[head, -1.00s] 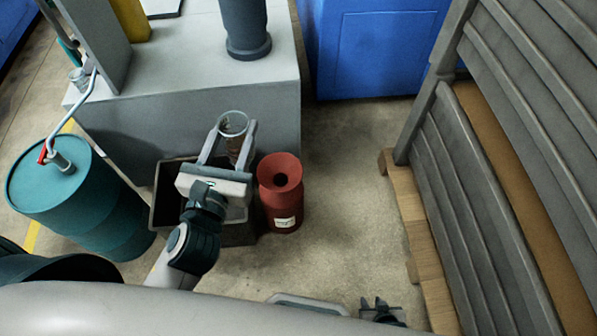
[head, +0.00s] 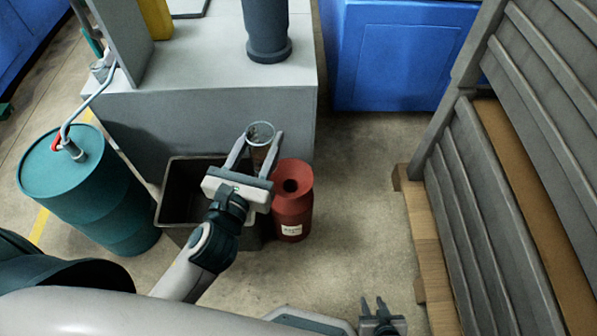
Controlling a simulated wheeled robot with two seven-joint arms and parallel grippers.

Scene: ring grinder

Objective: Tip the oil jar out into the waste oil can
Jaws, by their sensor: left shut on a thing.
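The oil jar (head: 262,136) is a clear glass jar with dark contents near its bottom. My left gripper (head: 257,150) is shut on it, one finger on each side, and holds it roughly upright with the mouth up. The waste oil can (head: 291,208) is red with a funnel-shaped top, a dark opening and a white label. It stands on the floor just right of and below the jar in the picture. My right gripper (head: 378,306) is at the bottom edge, away from the can, with its two fingers apart and nothing visible between them.
A dark open bin (head: 172,205) stands left of the can, under my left gripper. A grey bench (head: 200,120) is behind. A teal drum (head: 75,200) with a pump is at left. A grey crate on a wooden pallet (head: 425,250) is at right. The floor between can and pallet is clear.

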